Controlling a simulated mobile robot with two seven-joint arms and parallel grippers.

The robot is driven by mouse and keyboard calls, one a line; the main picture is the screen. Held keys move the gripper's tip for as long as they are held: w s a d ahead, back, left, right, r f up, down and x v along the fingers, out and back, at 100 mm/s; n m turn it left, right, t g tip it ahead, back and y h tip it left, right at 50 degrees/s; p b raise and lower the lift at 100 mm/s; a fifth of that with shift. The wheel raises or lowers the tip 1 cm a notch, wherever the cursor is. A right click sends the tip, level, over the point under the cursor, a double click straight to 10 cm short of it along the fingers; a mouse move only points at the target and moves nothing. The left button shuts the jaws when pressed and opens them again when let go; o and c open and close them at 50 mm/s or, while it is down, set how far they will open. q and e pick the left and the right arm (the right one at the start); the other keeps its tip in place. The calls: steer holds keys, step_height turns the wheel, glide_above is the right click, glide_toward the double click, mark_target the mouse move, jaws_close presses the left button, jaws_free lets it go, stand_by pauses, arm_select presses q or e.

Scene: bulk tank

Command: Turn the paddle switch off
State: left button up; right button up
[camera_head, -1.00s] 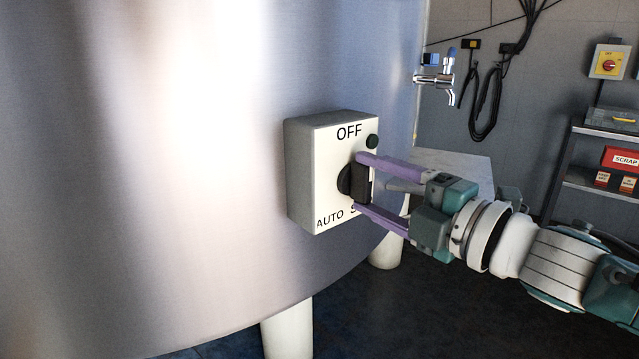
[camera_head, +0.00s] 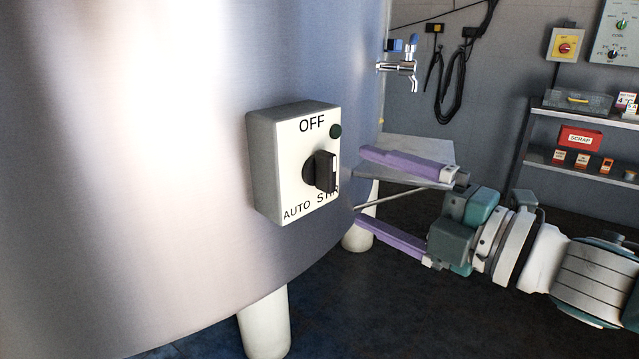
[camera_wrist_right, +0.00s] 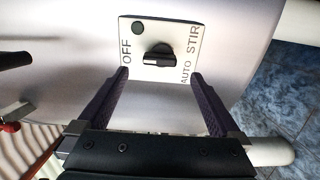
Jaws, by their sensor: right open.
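The paddle switch (camera_head: 322,171) is a black knob with a raised bar on a pale box (camera_head: 262,165) fixed to the tank's side. Its face reads OFF at the top, AUTO at lower left and STIR at lower right. The bar stands upright in the head view, roughly in line with OFF; it also shows in the right wrist view (camera_wrist_right: 157,58). My right gripper (camera_head: 358,184) is open and empty, to the right of the box. Its purple fingers are apart from the knob and point toward it, one on each side in the right wrist view (camera_wrist_right: 157,80). My left gripper is not in view.
The large shiny steel tank (camera_head: 130,150) fills the left, standing on pale legs (camera_head: 264,325). A tap (camera_head: 400,67) sticks out from its right side. Shelves with a red SCRAP box (camera_head: 580,138) stand at the back right. The floor around my right arm looks clear.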

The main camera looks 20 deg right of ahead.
steer(key=v, duration=0.3)
steer(key=shift+s+d, duration=0.15)
steer(key=shift+s, duration=0.15)
steer(key=s+d+r+m+g+h+p, duration=0.1)
steer(key=s+r+m+g+h+p, duration=0.15)
steer(key=r+m+h+p, duration=0.8)
steer(key=s+a+r+m+g+y+p, duration=0.15)
steer(key=s+r+m+g+p, duration=0.35)
steer(key=s+p, duration=0.5)
steer(key=s+a+r+m+g+y+p, duration=0.1)
steer(key=s+a+r+m+g+p, duration=0.1)
steer(key=s+r+m+g+p, duration=0.55)
steer(key=s+r+n+t+p, duration=0.1)
steer(key=s+r+t+p, duration=0.1)
steer(key=r+p, duration=2.9)
steer(key=s+p, duration=0.1)
steer(key=p, duration=0.3)
steer(key=shift+s+t+p, duration=0.2)
steer(key=shift+t+p, duration=0.1)
steer(key=shift+t, duration=0.1)
